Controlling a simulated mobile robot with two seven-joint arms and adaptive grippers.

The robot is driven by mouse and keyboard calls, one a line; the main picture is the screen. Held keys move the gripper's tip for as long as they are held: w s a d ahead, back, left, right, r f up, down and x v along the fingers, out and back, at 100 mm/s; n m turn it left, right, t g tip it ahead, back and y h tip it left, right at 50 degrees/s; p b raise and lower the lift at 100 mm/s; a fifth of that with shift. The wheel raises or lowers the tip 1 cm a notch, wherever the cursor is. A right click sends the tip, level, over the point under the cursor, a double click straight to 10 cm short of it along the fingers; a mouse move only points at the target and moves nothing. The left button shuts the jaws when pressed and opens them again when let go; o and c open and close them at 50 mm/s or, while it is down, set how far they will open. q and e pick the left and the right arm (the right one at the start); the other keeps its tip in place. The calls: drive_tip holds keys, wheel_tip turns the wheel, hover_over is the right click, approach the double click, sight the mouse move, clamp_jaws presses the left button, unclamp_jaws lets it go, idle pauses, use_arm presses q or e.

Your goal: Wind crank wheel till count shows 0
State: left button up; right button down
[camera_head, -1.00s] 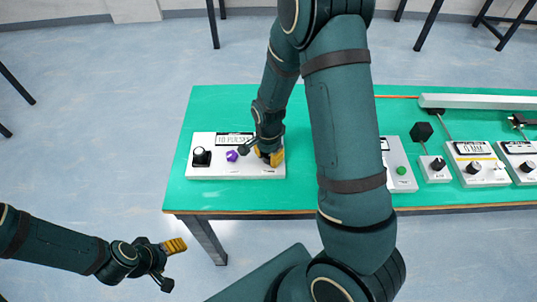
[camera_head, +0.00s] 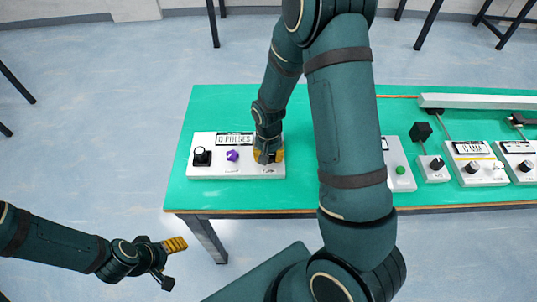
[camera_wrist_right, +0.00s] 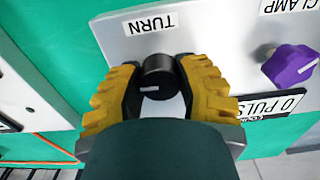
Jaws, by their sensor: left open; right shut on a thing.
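A white control box (camera_head: 215,172) sits on the green table. Its display (camera_head: 234,139) reads 0 PULSES. A black knob (camera_head: 201,156) is at its left and a purple knob (camera_head: 232,155) near its middle. My right gripper (camera_head: 268,158) is over the box's right end. In the right wrist view its yellow fingers are shut on a black round knob (camera_wrist_right: 156,76) with a white mark, beside the TURN label (camera_wrist_right: 149,23). The purple knob (camera_wrist_right: 290,66) is by the CLAMP label. My left gripper (camera_head: 170,264) is open and empty, off the table's front left.
Other white boxes with knobs (camera_head: 470,168) stand along the table's right half. A long pale bar (camera_head: 480,101) lies behind them. My right arm crosses the middle and hides part of the table. Bare green table (camera_head: 225,103) lies behind the control box.

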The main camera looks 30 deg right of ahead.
idle(0.3)
drive_tip(key=c, duration=0.6)
unclamp_jaws()
wheel_tip(320, 180, up, 12)
idle(0.7)
